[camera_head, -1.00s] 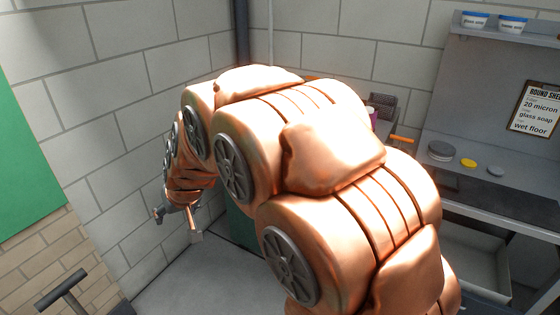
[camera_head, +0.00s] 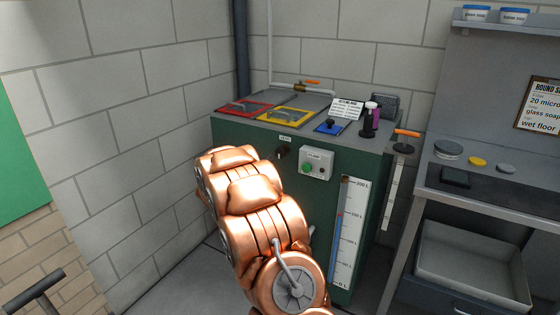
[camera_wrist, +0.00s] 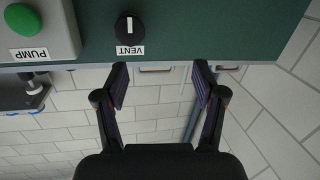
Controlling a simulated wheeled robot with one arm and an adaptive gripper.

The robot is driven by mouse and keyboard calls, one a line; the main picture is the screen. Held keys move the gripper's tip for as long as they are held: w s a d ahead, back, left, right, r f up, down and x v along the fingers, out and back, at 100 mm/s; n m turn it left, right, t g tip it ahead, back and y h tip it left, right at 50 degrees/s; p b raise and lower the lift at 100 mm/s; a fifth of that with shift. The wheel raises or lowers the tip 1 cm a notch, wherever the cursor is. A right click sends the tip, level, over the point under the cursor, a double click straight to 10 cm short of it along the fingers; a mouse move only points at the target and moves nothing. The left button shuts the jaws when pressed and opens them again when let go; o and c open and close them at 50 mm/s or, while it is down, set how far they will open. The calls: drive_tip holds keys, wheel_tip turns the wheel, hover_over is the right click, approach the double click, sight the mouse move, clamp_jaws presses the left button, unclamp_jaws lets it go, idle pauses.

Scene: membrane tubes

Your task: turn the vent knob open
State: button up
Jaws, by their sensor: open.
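The vent knob (camera_wrist: 130,27) is a round black knob with a white pointer mark, on the front of a dark green cabinet (camera_wrist: 200,28). Its VENT label (camera_wrist: 130,50) reads upside down in the wrist view. The white mark runs vertically there. In the head view the knob (camera_head: 281,153) shows just left of the pump box, with its label above it. My gripper (camera_wrist: 160,82) is open and empty. Its fingertips are apart from the knob, which lies above and slightly left of the gap between them. In the head view my arm hides the gripper.
The grey pump box (camera_head: 317,163) with a green button sits beside the knob. A level gauge (camera_head: 347,232) runs down the cabinet front. Red (camera_head: 243,108) and yellow (camera_head: 281,116) lids lie on top. A steel bench (camera_head: 480,190) stands to the right.

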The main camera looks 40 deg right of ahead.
sight(279, 153)
drive_tip(key=shift+m+g+h, duration=0.5)
drive_tip(key=shift+g+h, duration=0.3)
drive_tip(key=shift+w+d+f, duration=0.1)
drive_tip(key=shift+d+f, duration=0.15)
drive_tip(key=shift+d, duration=1.5)
drive_tip(key=shift+w+d+f, duration=0.1)
drive_tip(key=shift+d+f, duration=0.2)
drive_tip(key=shift+d, duration=1.4)
drive_tip(key=shift+w+d+f, duration=0.1)
drive_tip(key=shift+d+f, duration=0.15)
drive_tip(key=shift+d, duration=1.5)
drive_tip(key=shift+c, duration=0.4)
drive_tip(key=c, duration=1.1)
drive_tip(key=shift+o, duration=0.2)
